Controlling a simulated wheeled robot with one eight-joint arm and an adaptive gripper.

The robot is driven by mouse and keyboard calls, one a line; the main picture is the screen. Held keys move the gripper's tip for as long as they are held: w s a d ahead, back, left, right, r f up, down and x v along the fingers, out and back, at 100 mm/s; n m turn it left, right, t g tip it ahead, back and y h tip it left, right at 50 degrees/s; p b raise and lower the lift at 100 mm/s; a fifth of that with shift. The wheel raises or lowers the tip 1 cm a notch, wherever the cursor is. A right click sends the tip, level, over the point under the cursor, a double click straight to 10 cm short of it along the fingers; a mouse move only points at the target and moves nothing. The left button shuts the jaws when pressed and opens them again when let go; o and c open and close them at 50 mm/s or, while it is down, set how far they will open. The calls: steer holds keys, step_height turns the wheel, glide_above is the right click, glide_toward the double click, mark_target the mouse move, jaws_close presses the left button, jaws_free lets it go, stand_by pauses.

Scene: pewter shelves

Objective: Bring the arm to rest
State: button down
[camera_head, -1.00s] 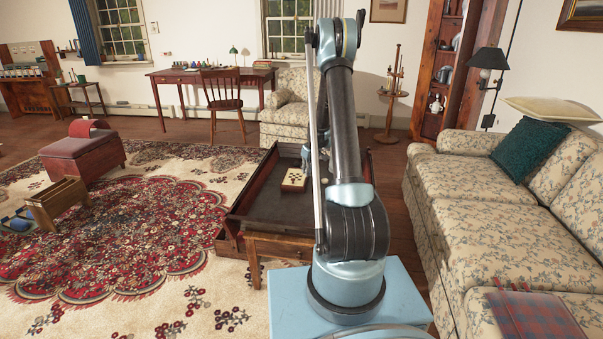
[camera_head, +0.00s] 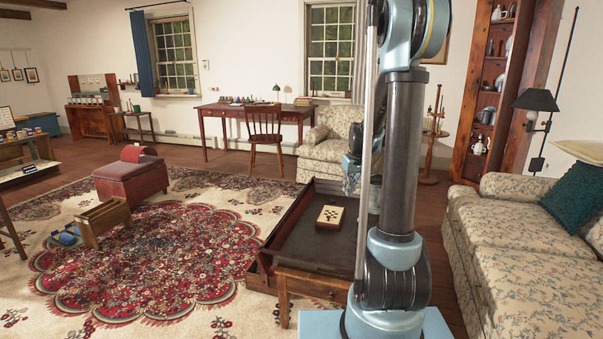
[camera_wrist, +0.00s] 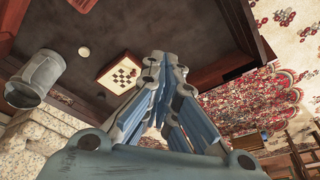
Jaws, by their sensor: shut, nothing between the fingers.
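My gripper (camera_wrist: 165,62) shows in the wrist view with its blue fingers drawn together at the tips and nothing between them. It hangs in the air above the dark tray-like table (camera_wrist: 160,20). In the head view my arm rises in front of that table (camera_head: 306,245), and the gripper end is mostly hidden behind the arm. A small board with a checkered pattern (camera_head: 329,216) lies on the table. The board (camera_wrist: 122,75) also shows in the wrist view, left of the fingertips and apart from them.
A grey metal container (camera_wrist: 36,78) and a small round pale object (camera_wrist: 83,51) show in the wrist view. A floral sofa (camera_head: 520,250) stands close on the right. An armchair (camera_head: 340,145) is behind the table. The patterned rug (camera_head: 150,250) at left has open floor around a red ottoman (camera_head: 128,180).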

steer(key=s+r+m, duration=0.1)
steer(key=s+r, duration=0.2)
steer(key=s, duration=0.7)
steer(key=s+r+m, duration=0.1)
steer(key=s+r, duration=0.1)
steer(key=s, duration=0.7)
steer(key=s+f+m, duration=0.1)
steer(key=s+f, duration=0.2)
steer(key=s, duration=0.6)
steer(key=s+f+h, duration=0.1)
steer(key=s+f, duration=0.2)
steer(key=s, duration=0.7)
steer(key=shift+m, duration=0.4)
steer(key=shift+w, duration=0.1)
steer(key=shift+w+f, duration=0.15)
steer(key=shift+w, duration=0.25)
